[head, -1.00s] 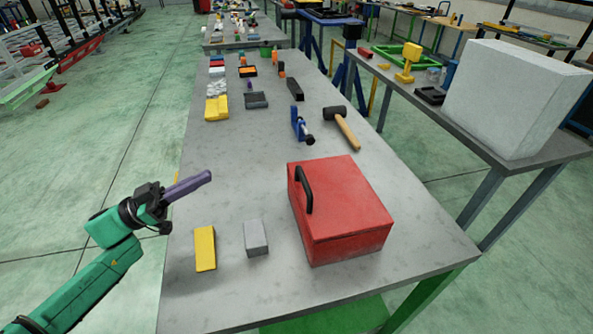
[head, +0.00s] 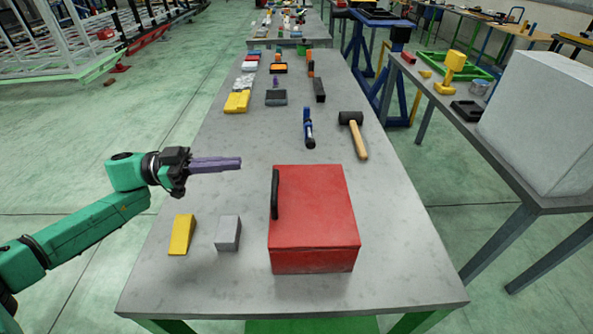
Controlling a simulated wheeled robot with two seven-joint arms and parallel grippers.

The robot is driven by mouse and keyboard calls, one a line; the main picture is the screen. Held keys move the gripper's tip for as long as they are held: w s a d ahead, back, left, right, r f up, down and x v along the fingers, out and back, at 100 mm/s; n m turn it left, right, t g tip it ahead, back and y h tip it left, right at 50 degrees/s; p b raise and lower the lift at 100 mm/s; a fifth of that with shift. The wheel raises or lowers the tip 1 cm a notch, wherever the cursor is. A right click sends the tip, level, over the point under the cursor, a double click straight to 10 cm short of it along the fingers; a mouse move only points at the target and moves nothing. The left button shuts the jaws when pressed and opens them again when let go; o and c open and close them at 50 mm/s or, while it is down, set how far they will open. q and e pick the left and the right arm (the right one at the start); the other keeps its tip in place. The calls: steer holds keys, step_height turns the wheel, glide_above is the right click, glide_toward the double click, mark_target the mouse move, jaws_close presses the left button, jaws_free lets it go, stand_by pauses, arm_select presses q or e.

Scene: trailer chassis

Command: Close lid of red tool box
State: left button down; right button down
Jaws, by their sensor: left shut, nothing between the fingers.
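The red tool box (head: 314,215) stands on the near part of the grey table. Its lid looks down flat on the box, with no gap that I can see. A black handle (head: 275,194) runs along the left edge of the lid. My left gripper (head: 238,163) is shut and empty, its purple fingers pointing right. It is above the table's left side, left of the box and apart from it. My right gripper is not in view.
A yellow block (head: 181,235) and a grey block (head: 228,233) lie left of the box. A mallet (head: 356,140) and a blue tool (head: 308,130) lie behind it. A large pale block (head: 545,120) stands on the right table. The grey table (head: 407,255) is clear right of the box.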

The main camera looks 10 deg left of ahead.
arm_select(q)
steer(key=d+p, duration=0.1)
steer(key=d, duration=0.1)
steer(key=w+d+f+p, duration=0.1)
steer(key=d+p, duration=0.1)
steer(key=d, duration=0.1)
steer(key=w+d+f+p, duration=0.1)
steer(key=d+p, duration=0.1)
steer(key=shift+d+f, duration=0.25)
steer(key=shift+d, duration=0.05)
steer(key=shift+a+f, duration=0.15)
steer(key=shift+f, duration=0.25)
steer(key=shift+f, duration=0.1)
